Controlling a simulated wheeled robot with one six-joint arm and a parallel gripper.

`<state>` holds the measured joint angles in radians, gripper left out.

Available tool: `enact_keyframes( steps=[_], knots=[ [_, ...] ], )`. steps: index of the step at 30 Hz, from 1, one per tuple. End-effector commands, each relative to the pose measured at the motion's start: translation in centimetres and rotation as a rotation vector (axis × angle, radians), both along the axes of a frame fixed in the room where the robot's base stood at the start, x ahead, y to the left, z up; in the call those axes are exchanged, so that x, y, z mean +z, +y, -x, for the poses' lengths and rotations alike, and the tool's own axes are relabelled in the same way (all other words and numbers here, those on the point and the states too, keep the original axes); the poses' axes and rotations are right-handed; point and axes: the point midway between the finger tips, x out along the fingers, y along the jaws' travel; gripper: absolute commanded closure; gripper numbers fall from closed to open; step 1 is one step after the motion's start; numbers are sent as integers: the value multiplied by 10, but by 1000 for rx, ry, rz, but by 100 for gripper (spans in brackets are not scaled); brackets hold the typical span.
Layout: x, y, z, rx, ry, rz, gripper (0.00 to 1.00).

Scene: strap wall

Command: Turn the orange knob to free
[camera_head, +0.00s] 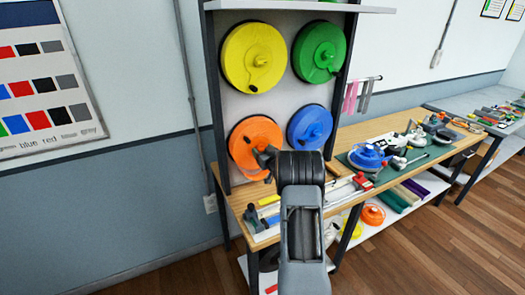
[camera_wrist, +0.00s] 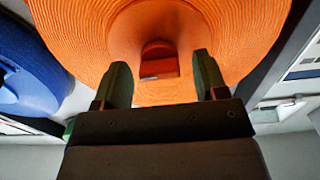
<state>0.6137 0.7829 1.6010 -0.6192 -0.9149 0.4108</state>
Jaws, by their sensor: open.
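The orange reel (camera_head: 246,133) hangs at the lower left of the wall panel; it also fills the upper part of the wrist view (camera_wrist: 90,30). Its small orange knob (camera_wrist: 158,66) stands out from the reel face, with a darker reddish end. My gripper (camera_head: 264,157) is in front of the orange reel and hides its lower right part and the knob in the head view. In the wrist view my gripper (camera_wrist: 161,62) is open, with one finger on each side of the knob and a visible gap on both sides. Nothing is held.
A yellow reel (camera_head: 238,55), a green reel (camera_head: 315,45) and a blue reel (camera_head: 300,120) hang on the same panel. The workbench (camera_head: 395,130) below carries straps and tools. Pink and grey straps (camera_head: 358,97) hang right of the panel.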

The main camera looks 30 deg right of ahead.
Motion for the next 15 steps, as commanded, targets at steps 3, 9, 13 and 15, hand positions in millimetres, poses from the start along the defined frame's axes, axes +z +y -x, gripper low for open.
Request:
enact_keyframes(
  steps=[3,9,13,15],
  knots=[
    [0,0,-1,0,1,0,34],
    [0,0,-1,0,1,0,37],
    [0,0,-1,0,1,0,49],
    [0,0,-1,0,1,0,56]
  ],
)
